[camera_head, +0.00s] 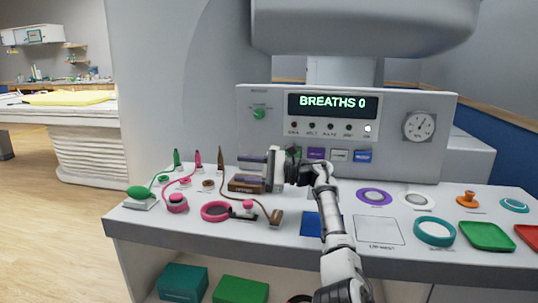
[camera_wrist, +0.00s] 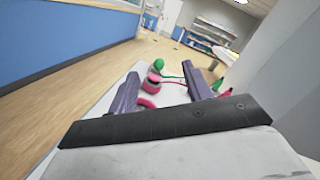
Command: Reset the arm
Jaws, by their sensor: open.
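My arm reaches up from the bottom of the head view over the worktop. My gripper (camera_head: 303,172) is at the back middle of the counter, close to the upright box-like items. In the wrist view my gripper (camera_wrist: 160,92) shows two purple-grey fingers spread wide apart, with nothing held between them. Beyond the fingers, apart from them, lie a green bulb (camera_wrist: 151,71) and a pink item (camera_wrist: 153,84) on the counter. The fingertips are hard to make out in the head view.
A console (camera_head: 400,100) reading "BREATHS 0" stands behind the counter (camera_head: 300,240). Left of my arm are a pink ring (camera_head: 206,216) and a green bulb (camera_head: 138,191). On the right are a teal ring (camera_head: 420,238), a green tray (camera_head: 484,243) and an orange knob (camera_head: 467,198).

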